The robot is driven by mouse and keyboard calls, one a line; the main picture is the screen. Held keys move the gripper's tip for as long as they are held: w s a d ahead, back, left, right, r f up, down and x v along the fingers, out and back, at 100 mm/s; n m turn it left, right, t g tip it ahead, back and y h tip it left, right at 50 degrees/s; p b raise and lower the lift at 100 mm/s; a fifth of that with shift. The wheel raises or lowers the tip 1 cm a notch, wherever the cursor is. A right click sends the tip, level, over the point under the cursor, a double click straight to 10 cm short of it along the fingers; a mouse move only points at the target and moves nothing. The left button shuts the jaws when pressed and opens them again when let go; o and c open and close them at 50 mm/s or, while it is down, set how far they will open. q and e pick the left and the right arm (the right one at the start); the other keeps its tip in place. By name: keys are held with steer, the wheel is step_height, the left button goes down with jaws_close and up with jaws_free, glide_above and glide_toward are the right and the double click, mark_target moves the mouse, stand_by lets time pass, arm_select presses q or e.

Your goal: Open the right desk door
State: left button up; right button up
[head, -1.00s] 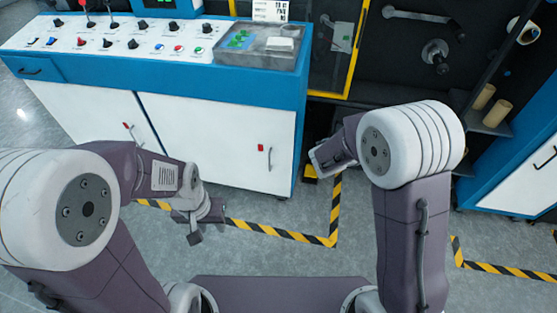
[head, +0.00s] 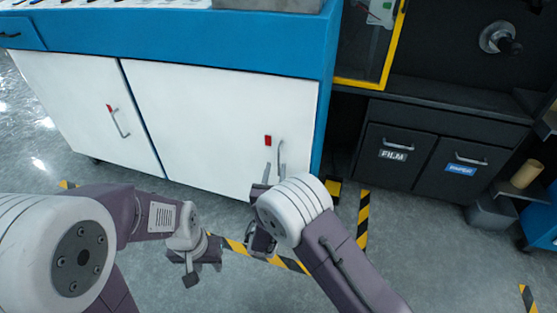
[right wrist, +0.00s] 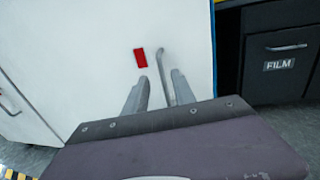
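The right desk door (head: 215,120) is a white panel under the blue desk top, and it is closed. Its grey bar handle (head: 281,158) stands upright near the door's right edge, beside a red tag (head: 268,141). In the right wrist view the handle (right wrist: 168,75) rises by the right finger. My right gripper (right wrist: 155,92) has its two fingers apart, just in front of the door; whether the handle lies between them is unclear. In the head view my right gripper (head: 262,185) is partly hidden by my arm. My left gripper (head: 190,272) hangs low, left of it, its fingers unclear.
The left desk door (head: 85,105) is closed, with its own handle (head: 120,122). A dark cabinet with FILM (head: 393,155) and blue-labelled doors stands to the right, past a yellow-framed panel (head: 370,85). Yellow-black tape (head: 362,215) marks the open floor.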

mark_target(279, 156)
steer(key=w+b, duration=0.1)
steer(key=w, duration=0.1)
steer(key=w+b, duration=0.1)
steer(key=w, duration=0.1)
steer(key=w+d+b, duration=0.1)
steer(key=w, duration=0.1)
steer(key=shift+w+f, duration=0.3)
steer(key=shift+w, duration=0.05)
steer(key=shift+w+r+b, duration=0.25)
steer(key=shift+w+b, duration=0.1)
steer(key=shift+w, duration=0.25)
jaws_close()
stand_by(0.4)
